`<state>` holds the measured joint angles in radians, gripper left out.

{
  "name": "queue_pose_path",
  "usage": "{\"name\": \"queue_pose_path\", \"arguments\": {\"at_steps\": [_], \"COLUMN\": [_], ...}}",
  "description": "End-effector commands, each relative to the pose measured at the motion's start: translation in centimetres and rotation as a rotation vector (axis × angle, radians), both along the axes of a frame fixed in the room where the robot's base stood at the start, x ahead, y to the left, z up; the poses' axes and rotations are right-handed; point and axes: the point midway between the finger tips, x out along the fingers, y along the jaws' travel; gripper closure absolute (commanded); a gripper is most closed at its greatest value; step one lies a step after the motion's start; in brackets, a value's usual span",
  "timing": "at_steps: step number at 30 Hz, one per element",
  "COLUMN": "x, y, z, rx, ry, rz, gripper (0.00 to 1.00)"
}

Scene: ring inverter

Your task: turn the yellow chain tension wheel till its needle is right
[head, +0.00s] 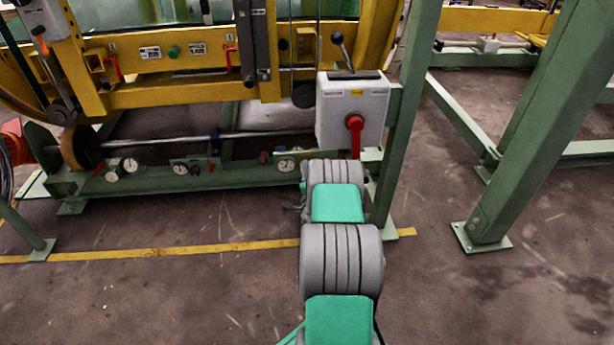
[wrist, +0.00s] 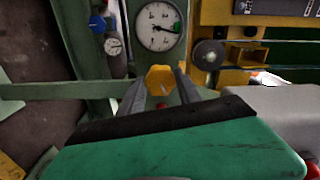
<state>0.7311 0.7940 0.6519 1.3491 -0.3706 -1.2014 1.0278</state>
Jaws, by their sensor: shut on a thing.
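The yellow chain tension wheel (wrist: 160,77) is a small lobed knob in the middle of the wrist view. My gripper (wrist: 160,86) has one finger on each side of it and is shut on it. A round white gauge (wrist: 158,26) with a dark rim sits just above the wheel in that view. Its dark needle points right, towards a small green band at the dial's right side; the exact reading is too small to tell. In the head view my grey and green arm hides the gripper and the wheel.
A grey box with a red handle (head: 355,135) stands close to my arm. A green post (head: 398,150) is right of it. A smaller gauge (wrist: 114,46) is left of the big one. Yellow machine frame (head: 190,92) spans above. Floor at right is open up to a green column (head: 520,140).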

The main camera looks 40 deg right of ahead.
Motion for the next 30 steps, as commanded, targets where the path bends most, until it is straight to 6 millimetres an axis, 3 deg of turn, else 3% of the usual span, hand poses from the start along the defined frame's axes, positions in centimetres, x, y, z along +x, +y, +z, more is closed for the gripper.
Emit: {"name": "queue_pose_path", "arguments": {"at_steps": [30], "x": [-0.03], "y": [-0.09], "z": [-0.20], "rx": [-0.763], "ry": [0.521], "rz": [0.001], "gripper": [1.00]}}
